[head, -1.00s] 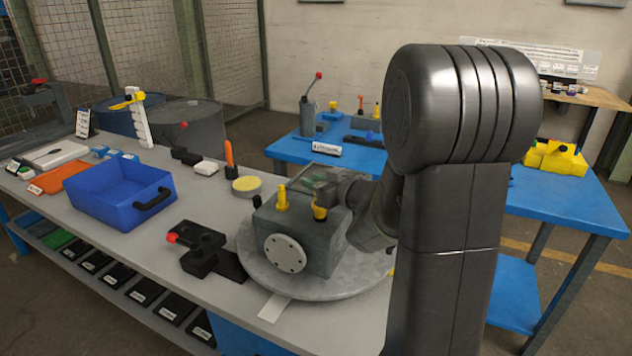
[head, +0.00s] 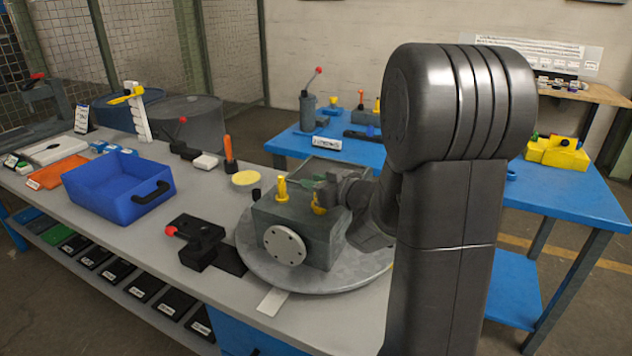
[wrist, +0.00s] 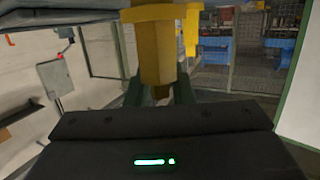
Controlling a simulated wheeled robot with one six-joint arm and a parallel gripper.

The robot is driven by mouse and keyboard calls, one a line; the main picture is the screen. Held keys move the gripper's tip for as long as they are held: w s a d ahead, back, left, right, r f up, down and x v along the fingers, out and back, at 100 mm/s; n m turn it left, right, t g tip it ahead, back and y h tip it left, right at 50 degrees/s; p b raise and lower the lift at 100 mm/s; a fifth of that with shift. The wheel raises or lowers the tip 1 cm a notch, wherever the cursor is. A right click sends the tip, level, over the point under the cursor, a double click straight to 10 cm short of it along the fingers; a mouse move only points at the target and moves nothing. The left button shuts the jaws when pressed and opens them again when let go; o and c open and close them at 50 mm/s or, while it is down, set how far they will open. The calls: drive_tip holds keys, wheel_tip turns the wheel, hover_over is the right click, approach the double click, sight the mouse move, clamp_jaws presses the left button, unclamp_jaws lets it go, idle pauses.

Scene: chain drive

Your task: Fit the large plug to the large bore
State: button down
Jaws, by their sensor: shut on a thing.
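In the head view a yellow plug (head: 318,204) is at the right part of the top of the grey block (head: 322,243). My gripper (head: 312,184) comes in from the right and partly covers this plug. In the wrist view my gripper's dark green fingers (wrist: 157,94) are shut on a wide yellow plug (wrist: 157,58) between them. A second, slimmer-looking yellow plug (head: 282,190) stands upright on the block's left part. A second yellow shape shows at the right in the wrist view (wrist: 192,30). The bore is hidden; I cannot tell how deep the held plug sits.
The block stands on a round grey turntable (head: 262,272). A black clamp with a red knob (head: 197,240) is left of it. A blue bin (head: 118,190) is farther left. A short black peg (head: 256,194) and a yellow disc (head: 246,178) lie behind the block.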

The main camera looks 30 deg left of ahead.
drive_tip(key=shift+f+b, duration=0.45)
drive_tip(key=shift+f, duration=0.15)
drive_tip(key=c, duration=1.2)
unclamp_jaws()
drive_tip(key=shift+o, duration=0.2)
drive_tip(key=v, duration=1.4)
drive_tip(key=shift+a, duration=0.2)
drive_tip(key=x, duration=1.3)
drive_tip(key=shift+w+a, duration=0.1)
drive_tip(key=shift+a, duration=0.15)
drive_tip(key=shift+r, duration=0.15)
